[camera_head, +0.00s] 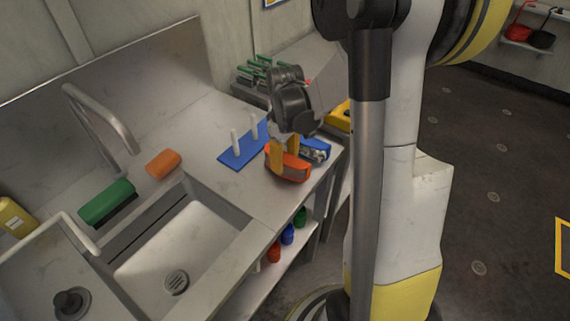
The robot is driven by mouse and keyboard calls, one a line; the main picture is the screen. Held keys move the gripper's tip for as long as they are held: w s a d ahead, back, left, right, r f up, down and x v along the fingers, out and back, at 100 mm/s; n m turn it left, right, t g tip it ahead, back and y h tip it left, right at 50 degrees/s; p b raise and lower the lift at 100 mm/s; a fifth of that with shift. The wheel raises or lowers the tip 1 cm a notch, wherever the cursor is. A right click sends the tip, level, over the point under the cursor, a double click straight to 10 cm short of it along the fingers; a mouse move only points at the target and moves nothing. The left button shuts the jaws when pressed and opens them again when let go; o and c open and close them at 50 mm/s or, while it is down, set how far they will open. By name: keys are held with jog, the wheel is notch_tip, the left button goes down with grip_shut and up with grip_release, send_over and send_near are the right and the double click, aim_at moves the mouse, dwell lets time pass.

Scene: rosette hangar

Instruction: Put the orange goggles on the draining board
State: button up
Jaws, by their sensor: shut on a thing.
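The orange goggles (287,168) are at the right end of the metal counter, close to its front edge. My gripper (284,156) comes down from above with its yellow fingers shut on them. I cannot tell whether the goggles touch the counter or hang just above it. Blue goggles (316,149) lie right behind them. The flat metal surface beside the sink basin (225,185), which looks like the draining board, is to the left and bare. A blue board (236,156) with upright white pegs lies behind it, left of my gripper.
The sink basin (190,240) is sunk into the counter at the left, with a tall tap (100,120) behind. Red, blue and green items (287,234) stand on a shelf below.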

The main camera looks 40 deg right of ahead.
aim_at(285, 157)
jog(key=shift+f, duration=0.15)
jog(key=o, duration=1.1)
jog(key=shift+f, duration=0.2)
notch_tip(285, 157, up, 12)
jog(key=p, duration=0.4)
jog(key=s+a+r+m+t, duration=0.1)
jog(key=s+a+r+t, duration=0.1)
jog(key=a, duration=0.3)
jog(key=s+a+r+m+t, duration=0.1)
jog(key=s+a+r+t, duration=0.1)
jog(key=s+a, duration=0.3)
jog(key=s+a+r+m+t, duration=0.2)
jog(key=s+a+r+t, duration=0.1)
jog(key=s+a, duration=0.1)
jog(key=shift+s+a+r, duration=0.15)
jog(key=shift+a+r, duration=0.25)
jog(key=shift+a, duration=0.15)
